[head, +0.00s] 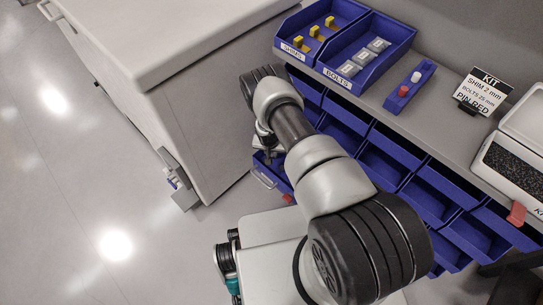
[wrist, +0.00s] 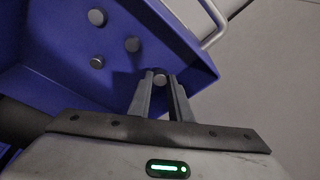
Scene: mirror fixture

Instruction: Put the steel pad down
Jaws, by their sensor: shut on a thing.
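My gripper (wrist: 160,75) is shut on a round grey steel pad (wrist: 160,79), which shows between its fingertips in the wrist view. The held pad is within the outline of an open blue drawer (wrist: 200,72), close to its front wall. I cannot tell whether the pad touches the drawer floor. Several similar round pads (wrist: 133,44) lie apart from one another in the drawer. In the head view, the drawer (head: 272,174) is pulled out at the left of the blue bin rack, and my arm hides the gripper and held pad.
A pale cabinet (head: 190,110) stands close left of the drawer. The drawer's pale handle (wrist: 216,20) sticks out at its front. The shelf above holds bins marked SHIMS (head: 320,30) and BOLTS (head: 368,55), a blue pin holder (head: 410,88) and a kit sign (head: 484,92).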

